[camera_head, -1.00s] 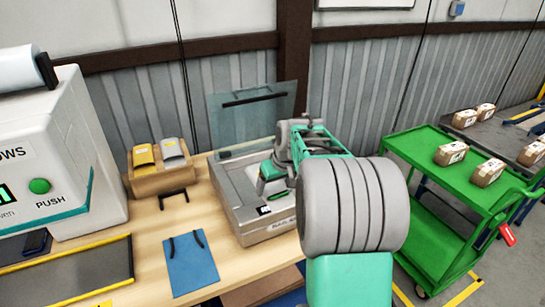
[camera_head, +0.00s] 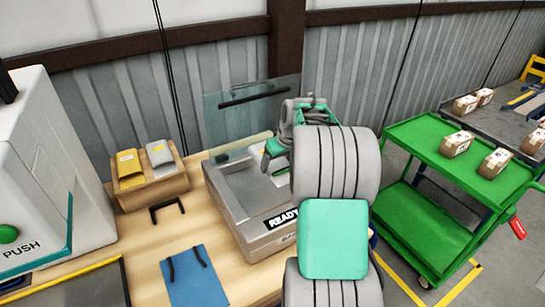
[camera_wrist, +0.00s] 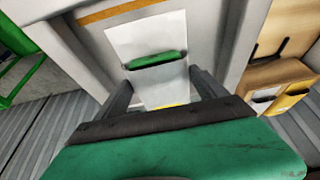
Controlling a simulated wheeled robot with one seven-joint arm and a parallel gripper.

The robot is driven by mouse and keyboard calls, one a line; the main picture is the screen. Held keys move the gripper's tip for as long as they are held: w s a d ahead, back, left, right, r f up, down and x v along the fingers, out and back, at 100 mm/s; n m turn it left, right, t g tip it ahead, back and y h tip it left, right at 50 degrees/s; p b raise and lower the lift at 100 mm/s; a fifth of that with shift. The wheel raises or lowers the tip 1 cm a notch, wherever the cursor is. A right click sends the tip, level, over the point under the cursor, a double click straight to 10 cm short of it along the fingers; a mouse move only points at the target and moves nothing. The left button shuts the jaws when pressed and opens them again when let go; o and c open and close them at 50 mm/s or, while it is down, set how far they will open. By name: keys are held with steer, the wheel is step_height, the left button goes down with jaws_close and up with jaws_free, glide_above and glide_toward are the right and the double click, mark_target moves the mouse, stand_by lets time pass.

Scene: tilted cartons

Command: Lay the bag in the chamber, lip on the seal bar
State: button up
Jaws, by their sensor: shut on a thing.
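The chamber machine (camera_head: 262,238) stands on the bench with its clear lid (camera_head: 250,105) raised and a READY display on its front. The open chamber (camera_head: 236,180) shows pale grey inside. My gripper (camera_head: 274,152) is over its back right part, partly hidden by my arm. In the wrist view my gripper (camera_wrist: 160,84) is shut on a whitish bag (camera_wrist: 140,38), which shows between and beyond the fingers. A green piece crosses the bag there. An orange-brown strip (camera_wrist: 120,10) runs beyond the bag; I cannot tell if it is the seal bar, or whether the bag touches it.
A cardboard box (camera_head: 160,190) holding a yellow and a grey packet stands left of the machine. A blue sheet with black handles (camera_head: 195,280) lies in front. A white machine (camera_head: 35,170) is at left. A green cart (camera_head: 440,190) with small cartons stands at right.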

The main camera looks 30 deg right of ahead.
mark_target(276, 190)
steer(key=shift+s+f+b, duration=0.15)
steer(key=shift+f+b, duration=0.2)
steer(key=shift+f, duration=0.2)
steer(key=shift+f+b, duration=2.55)
steer(key=shift+f, duration=2)
steer(key=shift+f, duration=0.3)
steer(key=o, duration=1.3)
steer(key=shift+c, duration=0.2)
steer(key=shift+c, duration=0.3)
steer(key=shift+c, duration=0.4)
